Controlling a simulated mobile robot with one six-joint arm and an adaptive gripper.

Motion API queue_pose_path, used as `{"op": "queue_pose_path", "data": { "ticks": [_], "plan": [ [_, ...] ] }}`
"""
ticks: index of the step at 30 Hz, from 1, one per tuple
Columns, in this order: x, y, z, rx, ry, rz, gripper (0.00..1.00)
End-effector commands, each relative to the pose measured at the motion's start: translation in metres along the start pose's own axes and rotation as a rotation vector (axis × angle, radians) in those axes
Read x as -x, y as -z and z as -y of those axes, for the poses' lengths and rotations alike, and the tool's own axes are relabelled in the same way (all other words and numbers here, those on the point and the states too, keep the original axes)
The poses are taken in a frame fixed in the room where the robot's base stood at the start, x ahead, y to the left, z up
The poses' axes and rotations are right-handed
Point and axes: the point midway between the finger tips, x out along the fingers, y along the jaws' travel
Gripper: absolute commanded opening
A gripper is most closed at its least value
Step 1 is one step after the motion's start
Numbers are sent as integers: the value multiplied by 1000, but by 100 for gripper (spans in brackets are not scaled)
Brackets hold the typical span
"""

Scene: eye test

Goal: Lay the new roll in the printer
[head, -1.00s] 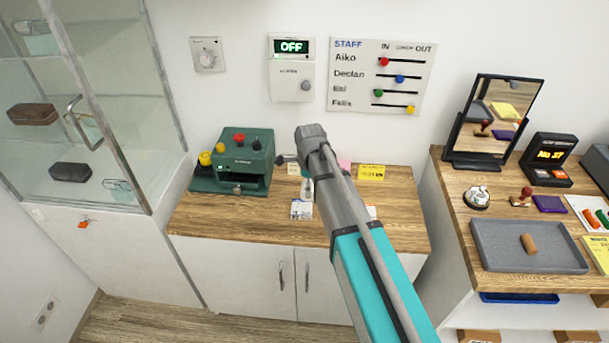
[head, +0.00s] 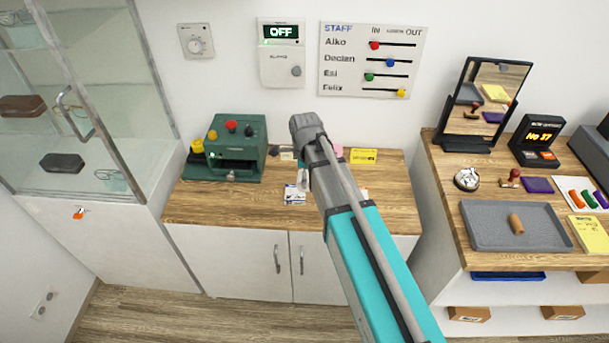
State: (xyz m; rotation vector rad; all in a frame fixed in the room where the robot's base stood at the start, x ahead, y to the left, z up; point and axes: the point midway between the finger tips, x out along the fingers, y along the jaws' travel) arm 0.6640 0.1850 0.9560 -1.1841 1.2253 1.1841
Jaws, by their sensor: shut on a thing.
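My arm reaches up from the lower right, and its far end stands over the middle counter. My gripper (head: 303,176) is mostly hidden behind the arm; only a small pale part shows at the arm's left edge. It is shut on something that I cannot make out. I cannot tell a new paper roll for sure. A brown cylinder (head: 517,224) lies in the grey tray (head: 483,239) on the right counter. No printer is clearly recognisable; a dark grey machine (head: 597,152) is cut off at the right edge.
A green machine (head: 238,140) with coloured knobs stands on the middle counter (head: 215,208), left of my arm. A small white box (head: 294,195) lies nearby. The right counter holds a mirror (head: 488,95) and a number display (head: 537,140). A glass cabinet (head: 95,90) stands left.

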Motion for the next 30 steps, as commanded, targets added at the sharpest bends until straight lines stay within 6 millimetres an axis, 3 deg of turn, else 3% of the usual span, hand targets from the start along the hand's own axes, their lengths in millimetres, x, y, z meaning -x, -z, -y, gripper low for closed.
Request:
{"op": "queue_pose_path", "data": {
  "ticks": [11,30],
  "plan": [
    [15,0,0,0,0,0,23],
    [110,0,0,0,0,0,23]
  ]
}}
